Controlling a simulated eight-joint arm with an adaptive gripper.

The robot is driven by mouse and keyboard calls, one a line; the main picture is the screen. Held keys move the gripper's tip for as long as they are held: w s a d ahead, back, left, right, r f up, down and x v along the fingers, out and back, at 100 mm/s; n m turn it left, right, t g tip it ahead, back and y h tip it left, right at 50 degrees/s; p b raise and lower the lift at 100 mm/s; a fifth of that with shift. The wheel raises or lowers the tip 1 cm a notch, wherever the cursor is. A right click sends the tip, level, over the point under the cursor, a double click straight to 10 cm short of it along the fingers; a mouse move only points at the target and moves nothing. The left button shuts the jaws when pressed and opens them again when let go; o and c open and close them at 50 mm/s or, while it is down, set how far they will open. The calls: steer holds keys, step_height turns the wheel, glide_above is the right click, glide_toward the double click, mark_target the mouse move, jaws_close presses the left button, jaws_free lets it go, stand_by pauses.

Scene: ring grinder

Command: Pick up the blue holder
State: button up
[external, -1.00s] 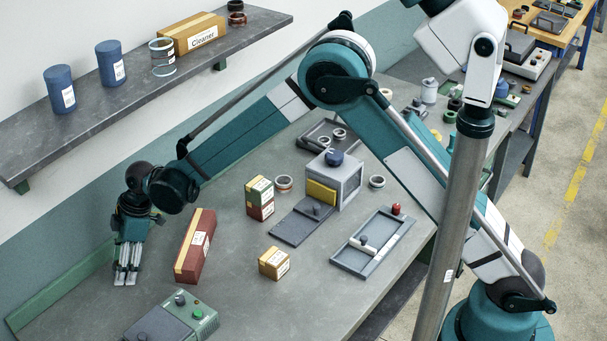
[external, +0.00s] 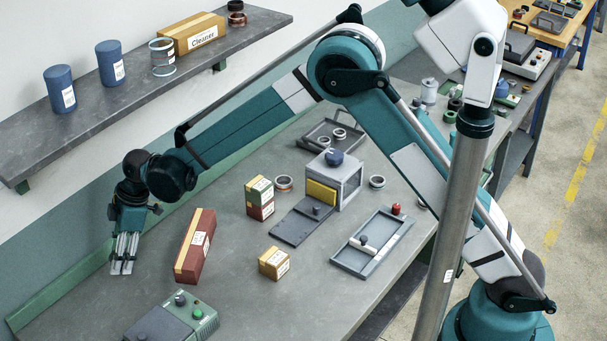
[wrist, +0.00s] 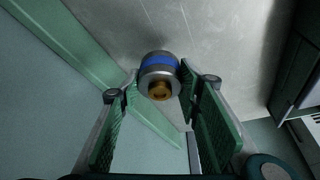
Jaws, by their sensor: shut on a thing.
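The blue holder (wrist: 159,68) shows in the wrist view as a short silver cylinder with a blue band and a brass-coloured end. It sits between the tips of my gripper's green ribbed fingers (wrist: 158,88), and the gripper is shut on it. In the external view my gripper (external: 122,270) points down at the left of the bench. The holder cannot be made out there between the fingers.
A tilted red-brown box (external: 194,248) stands just right of my gripper. A grey-green control box (external: 180,322) is in front. A green rail (external: 75,277) runs along the wall side. A shelf (external: 110,90) with blue canisters hangs above.

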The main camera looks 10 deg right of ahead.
steer(key=shift+r, duration=3.25)
